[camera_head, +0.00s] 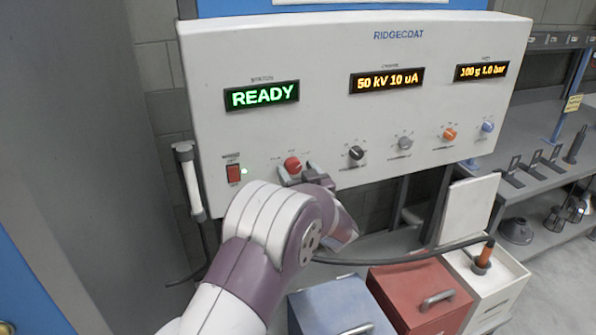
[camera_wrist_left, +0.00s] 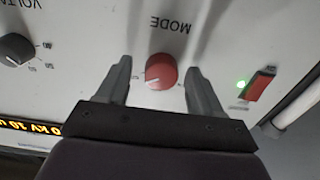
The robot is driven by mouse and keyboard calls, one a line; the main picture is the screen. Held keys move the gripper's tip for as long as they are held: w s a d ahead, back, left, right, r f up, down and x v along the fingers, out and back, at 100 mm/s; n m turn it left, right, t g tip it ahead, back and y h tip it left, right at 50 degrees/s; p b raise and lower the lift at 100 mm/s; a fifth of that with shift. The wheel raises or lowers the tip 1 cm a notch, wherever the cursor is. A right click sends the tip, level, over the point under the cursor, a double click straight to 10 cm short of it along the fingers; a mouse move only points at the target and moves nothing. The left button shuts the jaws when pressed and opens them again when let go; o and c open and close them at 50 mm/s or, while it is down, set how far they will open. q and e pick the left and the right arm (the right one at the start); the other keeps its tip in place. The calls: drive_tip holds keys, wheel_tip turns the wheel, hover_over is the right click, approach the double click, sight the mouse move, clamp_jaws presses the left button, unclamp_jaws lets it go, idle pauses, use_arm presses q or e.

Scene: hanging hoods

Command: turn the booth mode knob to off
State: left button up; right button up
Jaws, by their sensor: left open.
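The booth mode knob is the red knob (camera_head: 292,165) on the white RIDGECOAT panel (camera_head: 300,120), below the green READY display. In the left wrist view the red knob (camera_wrist_left: 161,71) sits under the label MODE, with a pale pointer line on its face; the position labels are too small to read. My left gripper (camera_head: 295,172) is at the panel front. In the left wrist view the left gripper (camera_wrist_left: 160,72) is open, with one finger on each side of the knob and a gap to it on both sides. My right gripper is not in view.
A red rocker switch (camera_head: 233,173) with a green light is left of the knob. A black knob (camera_head: 356,153), grey knob (camera_head: 405,143), orange knob (camera_head: 450,134) and blue knob (camera_head: 487,127) line the panel to the right. Blue and red bins (camera_head: 418,290) stand below.

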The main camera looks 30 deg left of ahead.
use_arm(q)
drive_tip(key=shift+s, duration=0.15)
drive_tip(key=c, duration=1.1)
drive_tip(key=shift+o, duration=0.2)
drive_tip(key=shift+f+n+b, duration=0.2)
drive_tip(key=shift+n+b, duration=0.3)
drive_tip(key=shift+b, duration=0.2)
drive_tip(key=n+b, duration=0.3)
drive_tip(key=b, duration=0.1)
drive_tip(key=n+b, duration=0.3)
drive_tip(key=shift+f+n+b, duration=0.2)
drive_tip(key=shift+n+b, duration=0.2)
drive_tip(key=n+b, duration=0.3)
drive_tip(key=shift+r, duration=0.2)
drive_tip(key=shift+r+n+b, duration=0.1)
drive_tip(key=shift+n+b, duration=0.3)
drive_tip(key=shift+n, duration=0.1)
